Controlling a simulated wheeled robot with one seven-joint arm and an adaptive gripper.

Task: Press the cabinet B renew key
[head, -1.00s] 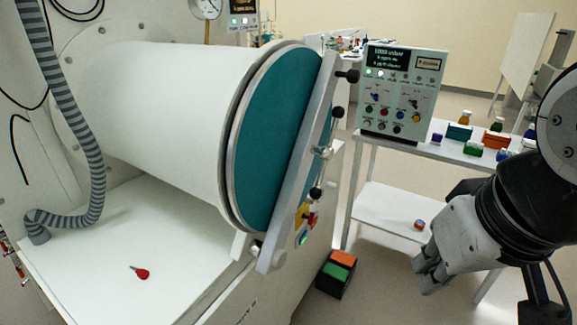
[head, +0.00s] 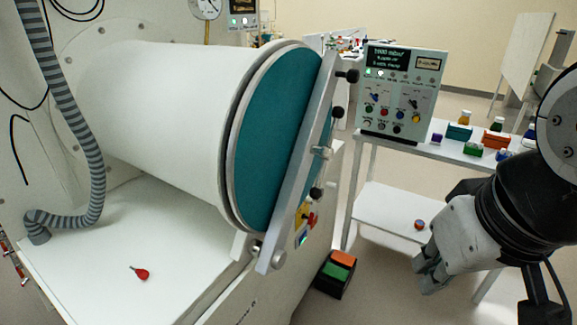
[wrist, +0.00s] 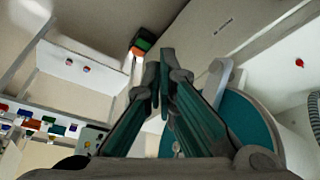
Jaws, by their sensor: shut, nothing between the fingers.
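A grey control panel (head: 402,92) with a dark display, small lights and several coloured keys and knobs stands on the white table, right of the round teal door. Its lettering is too small to read, so I cannot tell which key is the cabinet B renew key. In the wrist view part of the panel (wrist: 90,138) shows at lower left, mostly hidden by my gripper. My gripper (head: 428,280) hangs at the lower right in the head view, apart from the panel and below it. In the wrist view its fingers (wrist: 160,62) are shut and empty.
The white chamber with its teal door (head: 285,135) and slanted bar fills the left and middle. Small bottles and boxes (head: 480,140) crowd the white table (head: 425,150). A green and orange pedal box (head: 335,272) lies on the floor. A red item (head: 140,273) lies on the left white surface.

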